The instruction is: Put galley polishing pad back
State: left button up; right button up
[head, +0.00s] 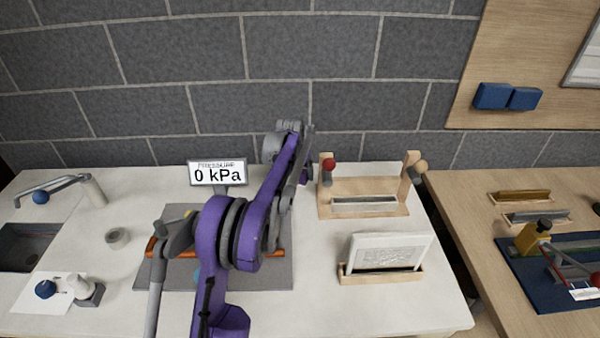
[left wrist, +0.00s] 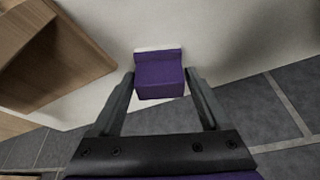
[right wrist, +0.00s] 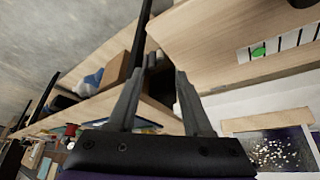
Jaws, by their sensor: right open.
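A purple block with a white strip along one edge, probably the polishing pad, shows in the left wrist view (left wrist: 160,76). It sits between the fingertips of my left gripper (left wrist: 161,82), which seem to press on its two sides. In the head view my left gripper (head: 305,155) is at the back of the white counter (head: 130,190), near the wall. A small purple piece shows beside it, mostly hidden by my arm. I cannot tell whether the block touches the counter. My right gripper (right wrist: 158,90) is open and empty in the right wrist view, and is outside the head view.
A wooden stand (head: 365,187) with red and tan knobs is just right of my left gripper. A wooden holder (head: 382,276) with a white panel stands before it. A pressure sign (head: 217,173) and grey mat (head: 275,276) are left of or under my arm.

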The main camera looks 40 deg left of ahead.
pick_arm(q)
jog(key=shift+o, duration=1)
jog(key=shift+r, duration=0.25)
jog(key=v, duration=1.2)
